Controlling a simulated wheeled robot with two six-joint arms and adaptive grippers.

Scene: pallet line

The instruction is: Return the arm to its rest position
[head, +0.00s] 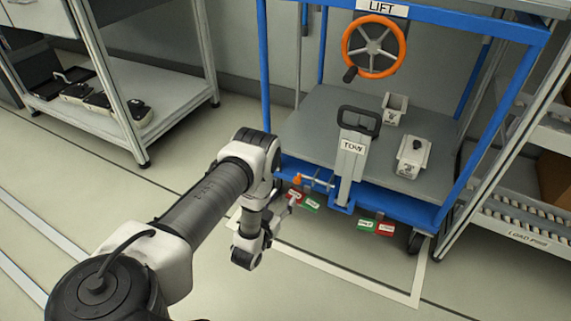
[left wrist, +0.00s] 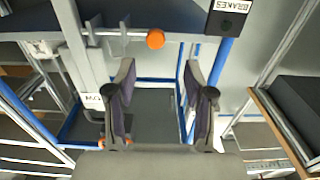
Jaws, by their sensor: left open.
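My left arm comes in from the lower left of the head view and bends down in front of the blue cart (head: 400,207). Its gripper (head: 284,215) is small there, close to the cart's front edge, just below a rod with an orange knob (head: 298,180). In the left wrist view the two fingers (left wrist: 160,105) are apart with nothing between them. The orange knob (left wrist: 155,39) shows beyond the fingers, apart from them. My right gripper is in neither view.
The cart carries a TOW handle (head: 351,150), an orange LIFT wheel (head: 374,48) and two pale parts. Red and green pedals (head: 376,227) hang at its front. A shelf (head: 165,100) stands left, a LOAD rack (head: 515,230) right. The floor at lower left is clear.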

